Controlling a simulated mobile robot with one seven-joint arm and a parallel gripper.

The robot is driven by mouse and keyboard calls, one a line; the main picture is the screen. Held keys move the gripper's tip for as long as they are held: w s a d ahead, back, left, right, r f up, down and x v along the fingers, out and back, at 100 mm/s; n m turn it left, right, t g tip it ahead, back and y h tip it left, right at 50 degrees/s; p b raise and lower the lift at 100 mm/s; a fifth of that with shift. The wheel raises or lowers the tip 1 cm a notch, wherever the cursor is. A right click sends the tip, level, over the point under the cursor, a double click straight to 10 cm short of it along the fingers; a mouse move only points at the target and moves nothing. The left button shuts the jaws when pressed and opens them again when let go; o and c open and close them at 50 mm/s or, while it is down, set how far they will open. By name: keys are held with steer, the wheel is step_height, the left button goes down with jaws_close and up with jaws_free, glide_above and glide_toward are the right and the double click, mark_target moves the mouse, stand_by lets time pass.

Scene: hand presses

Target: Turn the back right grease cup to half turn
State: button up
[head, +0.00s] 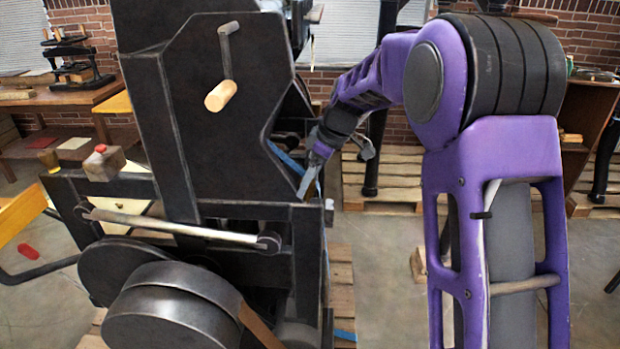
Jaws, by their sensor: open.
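A large black hand press (225,135) fills the left and middle of the head view. I cannot make out the back right grease cup; the press body may hide it. My gripper (318,172) is beside the right edge of the press, below my purple forearm. Its jaws are open, and I see nothing between them. One finger points down close to the press's right side; whether it touches cannot be told. A small yellowish cylinder (48,161) sits on the far left of the press frame, but I cannot tell whether it is a grease cup.
A crank with a wooden grip (222,95) sticks out from the press. A pale bar (170,226) and dark wheels (170,310) are at its front. Pallets (385,183) lie behind my arm. A smaller press (75,62) stands on a table at far left.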

steer(key=p+v, duration=0.1)
steer(key=v, duration=1.6)
steer(key=shift+r+p, duration=0.25)
steer(key=shift+p, duration=0.1)
steer(key=shift+w, duration=0.1)
